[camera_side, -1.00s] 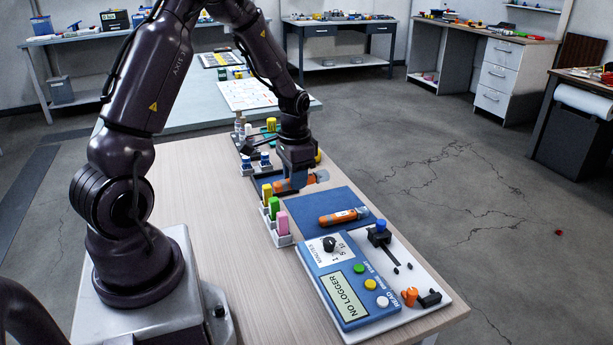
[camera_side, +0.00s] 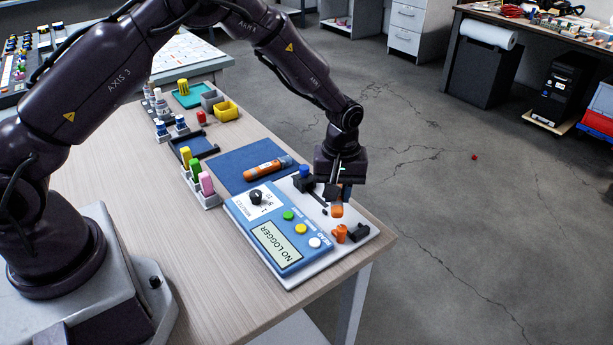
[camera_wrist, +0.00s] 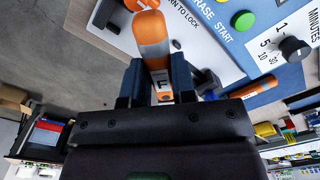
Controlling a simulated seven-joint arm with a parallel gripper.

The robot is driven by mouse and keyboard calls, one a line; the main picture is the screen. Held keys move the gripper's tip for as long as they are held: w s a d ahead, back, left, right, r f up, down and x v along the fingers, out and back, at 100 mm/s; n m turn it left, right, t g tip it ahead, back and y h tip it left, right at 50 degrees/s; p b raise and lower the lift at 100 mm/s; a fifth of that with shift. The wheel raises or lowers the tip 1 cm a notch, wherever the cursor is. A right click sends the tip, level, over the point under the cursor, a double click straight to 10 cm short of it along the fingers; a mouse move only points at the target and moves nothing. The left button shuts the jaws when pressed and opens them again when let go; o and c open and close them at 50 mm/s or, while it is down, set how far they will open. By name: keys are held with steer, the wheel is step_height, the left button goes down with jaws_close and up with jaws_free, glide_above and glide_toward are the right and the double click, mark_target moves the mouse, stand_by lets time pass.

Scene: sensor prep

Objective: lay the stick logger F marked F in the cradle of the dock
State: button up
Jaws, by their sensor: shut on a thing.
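Stick logger F (camera_wrist: 152,38) is orange and pale grey, with an F on its label between my fingers in the wrist view. My gripper (camera_wrist: 156,72) is shut on it. In the side view my gripper (camera_side: 338,188) holds the logger (camera_side: 337,210) above the right part of the dock (camera_side: 278,240), its orange end showing below the fingers. I cannot tell whether the logger touches the cradle. The dock display reads NO LOGGER.
Another orange stick logger (camera_side: 265,169) lies on the blue mat (camera_side: 232,166) behind the dock. A rack with yellow, green and pink sticks (camera_side: 207,197) stands left of the dock. A dark tray (camera_side: 194,147) looks empty. The table's right edge is close to the dock.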

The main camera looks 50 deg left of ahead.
steer(key=shift+w+d+n, duration=0.25)
steer(key=shift+w+n, duration=0.2)
steer(key=shift+n, duration=0.65)
steer(key=n, duration=0.3)
steer(key=shift+w+r, duration=0.35)
steer(key=shift+w, duration=0.05)
steer(key=shift+s+n, duration=0.1)
steer(key=shift+n, duration=1.1)
steer(key=shift+f, duration=2.1)
steer(key=shift+f, duration=1.05)
steer(key=o, duration=1.2)
steer(key=shift+o, duration=0.2)
steer(key=shift+r, duration=0.65)
